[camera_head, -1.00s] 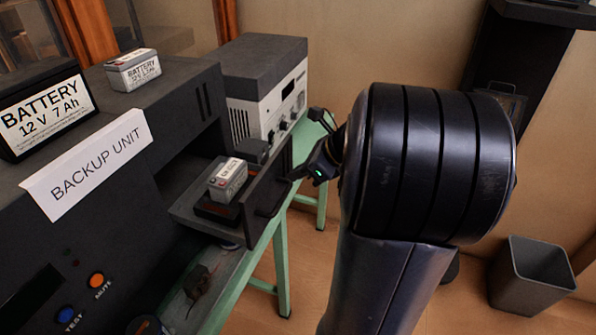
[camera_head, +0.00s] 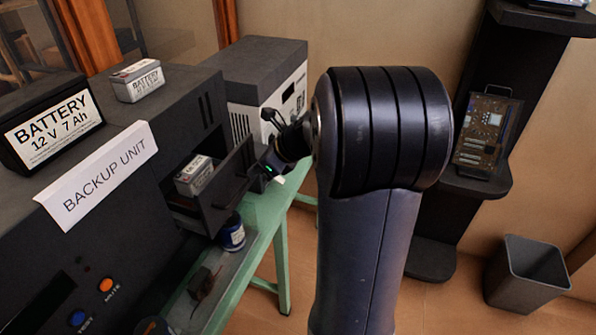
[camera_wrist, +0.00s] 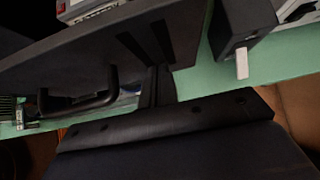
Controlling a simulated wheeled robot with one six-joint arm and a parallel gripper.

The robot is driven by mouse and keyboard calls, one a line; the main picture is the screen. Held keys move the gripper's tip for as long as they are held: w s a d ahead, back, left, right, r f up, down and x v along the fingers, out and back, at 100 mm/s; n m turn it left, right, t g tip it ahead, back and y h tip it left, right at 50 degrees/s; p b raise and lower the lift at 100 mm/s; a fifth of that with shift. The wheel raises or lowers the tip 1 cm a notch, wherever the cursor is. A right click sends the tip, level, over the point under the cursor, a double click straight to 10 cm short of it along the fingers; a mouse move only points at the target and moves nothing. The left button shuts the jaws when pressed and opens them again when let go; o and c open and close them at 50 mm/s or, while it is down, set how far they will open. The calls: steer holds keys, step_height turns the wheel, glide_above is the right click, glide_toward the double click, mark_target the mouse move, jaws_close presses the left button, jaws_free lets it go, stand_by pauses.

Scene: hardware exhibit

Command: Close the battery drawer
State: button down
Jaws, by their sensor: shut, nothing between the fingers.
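The battery drawer (camera_head: 226,186) of the dark backup unit (camera_head: 120,215) is partly open in the head view. A grey and white battery (camera_head: 194,175) sits in it. My gripper (camera_head: 257,165) is shut and empty, at the outer face of the drawer front. In the wrist view the dark drawer front (camera_wrist: 70,65) fills the upper left, with its bar handle (camera_wrist: 85,103) to the left of my fingers (camera_wrist: 145,42). The fingers appear to touch the panel; exact contact cannot be told.
A grey and white instrument (camera_head: 265,85) stands behind the drawer on the green bench (camera_head: 268,215). A blue jar (camera_head: 232,235) is below the drawer. A second battery (camera_head: 137,82) lies on the unit's top. A bin (camera_head: 530,275) and dark shelf (camera_head: 480,185) are at right.

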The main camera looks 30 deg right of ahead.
steer(key=w+a+p, duration=0.1)
steer(key=w, duration=0.1)
steer(key=w+a, duration=0.2)
steer(key=w+a+p, duration=0.1)
steer(key=w+a, duration=0.1)
steer(key=w, duration=0.1)
steer(key=shift+a+p, duration=0.2)
steer(key=shift+p, duration=0.1)
steer(key=shift+r, duration=0.15)
